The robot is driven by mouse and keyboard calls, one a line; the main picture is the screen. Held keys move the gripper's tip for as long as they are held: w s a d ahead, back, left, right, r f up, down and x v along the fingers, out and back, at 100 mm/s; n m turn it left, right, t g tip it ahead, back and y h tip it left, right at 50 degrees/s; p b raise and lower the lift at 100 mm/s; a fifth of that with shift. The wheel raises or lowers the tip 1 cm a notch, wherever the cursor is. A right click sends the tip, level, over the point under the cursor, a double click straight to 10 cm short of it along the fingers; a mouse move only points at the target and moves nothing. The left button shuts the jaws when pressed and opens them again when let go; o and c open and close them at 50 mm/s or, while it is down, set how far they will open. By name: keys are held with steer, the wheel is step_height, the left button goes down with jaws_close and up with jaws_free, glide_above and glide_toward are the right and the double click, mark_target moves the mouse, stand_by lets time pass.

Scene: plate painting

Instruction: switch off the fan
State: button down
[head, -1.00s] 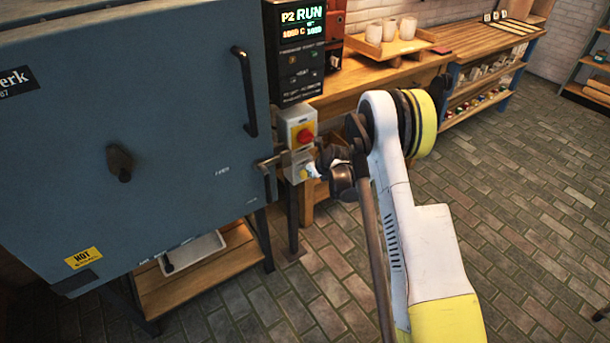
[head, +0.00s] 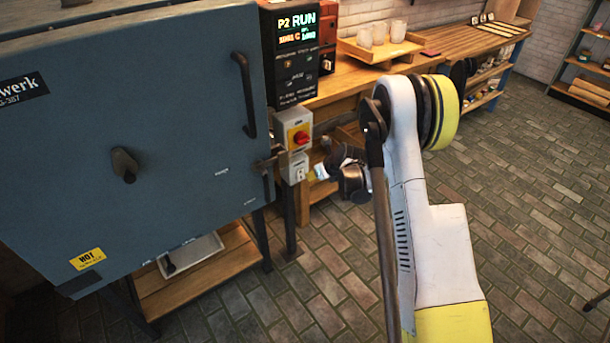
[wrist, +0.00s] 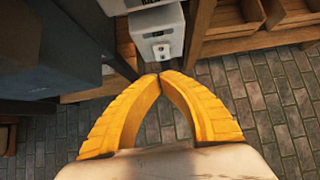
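A small light-grey switch box (head: 296,169) is mounted below the red-knob box beside the kiln. It shows ahead of my fingertips in the wrist view (wrist: 158,36), with a small toggle (wrist: 162,50) on its face. The toggle's position is too small to tell. My gripper (wrist: 160,75) has its two yellow fingers shut, tips together, with nothing between them. In the head view my gripper (head: 320,172) is just right of the switch box, with a small gap. No fan is seen.
A blue kiln (head: 140,140) with a "HOT" label fills the left. A red knob on yellow (head: 300,137) sits above the switch box. A control panel (head: 298,50) reads "P2 RUN". A wooden bench (head: 350,85) stands behind. Brick floor is open on the right.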

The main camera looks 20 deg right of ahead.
steer(key=p+v, duration=0.1)
steer(key=v, duration=0.5)
steer(key=shift+w+r+p, duration=0.15)
steer(key=shift+r+p, duration=0.05)
steer(key=shift+p, duration=0.2)
steer(key=shift+d, duration=0.15)
steer(key=s+a+r+n+h, duration=0.1)
steer(key=s+a+r+n, duration=0.2)
steer(key=s+r+n, duration=0.6)
steer(key=s+a+r+n, duration=0.4)
steer(key=r+n, duration=0.2)
steer(key=r, duration=0.6)
steer(key=s+a+r+n, duration=0.1)
steer(key=s+n, duration=0.7)
steer(key=s, duration=0.3)
steer(key=s+a+r+n+h, duration=0.1)
steer(key=s+r+n, duration=0.1)
steer(key=s+n, duration=0.7)
steer(key=shift+s+r+g+h, duration=0.25)
steer(key=shift+s+g+h, duration=0.05)
steer(key=shift+s, duration=0.85)
steer(key=shift+a, duration=0.1)
